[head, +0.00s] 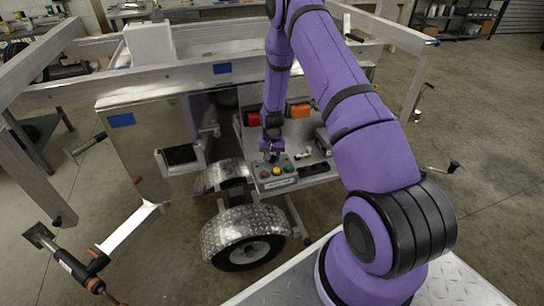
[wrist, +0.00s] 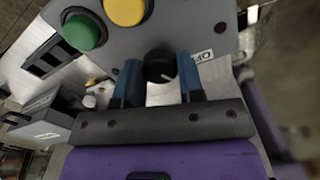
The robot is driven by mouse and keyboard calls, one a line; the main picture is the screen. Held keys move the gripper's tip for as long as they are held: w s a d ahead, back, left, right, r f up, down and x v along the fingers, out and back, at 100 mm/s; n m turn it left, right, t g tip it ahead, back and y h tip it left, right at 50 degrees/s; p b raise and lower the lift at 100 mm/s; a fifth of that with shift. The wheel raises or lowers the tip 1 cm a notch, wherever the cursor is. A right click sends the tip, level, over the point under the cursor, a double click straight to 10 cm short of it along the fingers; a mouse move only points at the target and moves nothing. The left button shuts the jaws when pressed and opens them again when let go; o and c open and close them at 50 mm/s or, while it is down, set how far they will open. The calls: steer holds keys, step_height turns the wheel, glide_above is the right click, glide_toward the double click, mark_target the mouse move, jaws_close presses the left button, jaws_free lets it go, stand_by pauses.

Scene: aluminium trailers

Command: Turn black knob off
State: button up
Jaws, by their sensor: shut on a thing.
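The black knob (wrist: 160,65) sits on the face of a grey control box (wrist: 185,25), with a pale mark on its top. My gripper (wrist: 161,78) has its two blue fingers on either side of the knob and is shut on it. A small white label with black letters (wrist: 203,56) is just right of the knob. In the head view, my gripper (head: 271,154) reaches down to the back edge of the control box (head: 273,184), and the knob is hidden there.
Red (head: 253,118) and orange (head: 299,110) items lie behind on the trailer shelf. A wheel with a metal fender (head: 246,220) is below.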

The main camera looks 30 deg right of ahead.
steer(key=shift+n, duration=1.6)
steer(key=o, duration=0.9)
step_height(320, 180, up, 11)
steer(key=shift+f, duration=0.1)
